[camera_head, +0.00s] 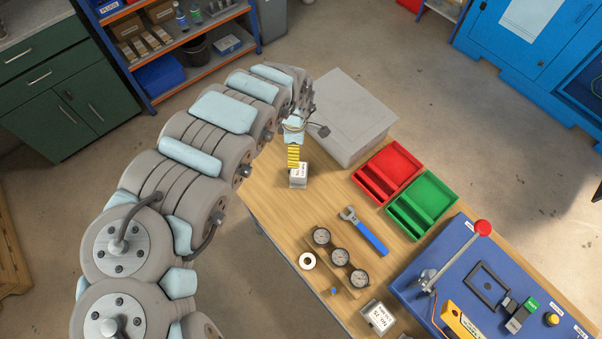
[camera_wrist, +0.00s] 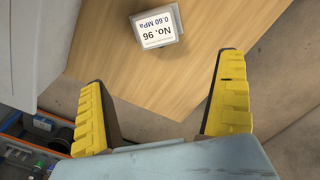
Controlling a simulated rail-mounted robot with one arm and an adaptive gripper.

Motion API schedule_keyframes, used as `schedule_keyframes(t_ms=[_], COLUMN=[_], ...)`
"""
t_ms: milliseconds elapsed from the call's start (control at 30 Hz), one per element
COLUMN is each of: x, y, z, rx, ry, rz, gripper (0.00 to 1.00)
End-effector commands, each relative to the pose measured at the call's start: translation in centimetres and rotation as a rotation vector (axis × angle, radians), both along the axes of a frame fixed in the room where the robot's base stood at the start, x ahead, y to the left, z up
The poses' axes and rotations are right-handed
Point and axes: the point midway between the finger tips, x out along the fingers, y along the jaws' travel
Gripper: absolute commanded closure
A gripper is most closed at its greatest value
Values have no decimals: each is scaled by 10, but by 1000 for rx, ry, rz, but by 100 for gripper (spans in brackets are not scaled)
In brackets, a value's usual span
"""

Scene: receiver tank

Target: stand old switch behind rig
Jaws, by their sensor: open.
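A small pale block with a white label (camera_head: 298,176) stands on the wooden table near its far left corner. In the wrist view this labelled block (camera_wrist: 157,26) reads "No. 96, 0.60 MPa", upside down. A second labelled block (camera_head: 378,317) stands at the table's front edge; I cannot tell which is the old switch. My gripper (camera_head: 293,164) is above the first block, its yellow fingers pointing down. In the wrist view my gripper (camera_wrist: 163,70) is open and empty, the block beyond the fingertips. The blue board with a red-knobbed lever (camera_head: 482,228), apparently the rig, is at right.
A grey box (camera_head: 345,115) stands close to my gripper at the table's far end. Red (camera_head: 387,172) and green (camera_head: 422,204) trays lie along the far edge. A blue-handled wrench (camera_head: 364,231), a gauge holder (camera_head: 340,257) and a white roll (camera_head: 307,261) occupy the middle.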

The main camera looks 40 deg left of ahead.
Motion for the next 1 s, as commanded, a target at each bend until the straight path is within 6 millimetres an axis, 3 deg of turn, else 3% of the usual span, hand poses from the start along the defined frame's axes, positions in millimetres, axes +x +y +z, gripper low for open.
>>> schedule_keyframes(t_ms=[1000], x=[2], y=[-1], z=[-83], rx=[-1], ry=[-2], rz=[-1], gripper=[0])
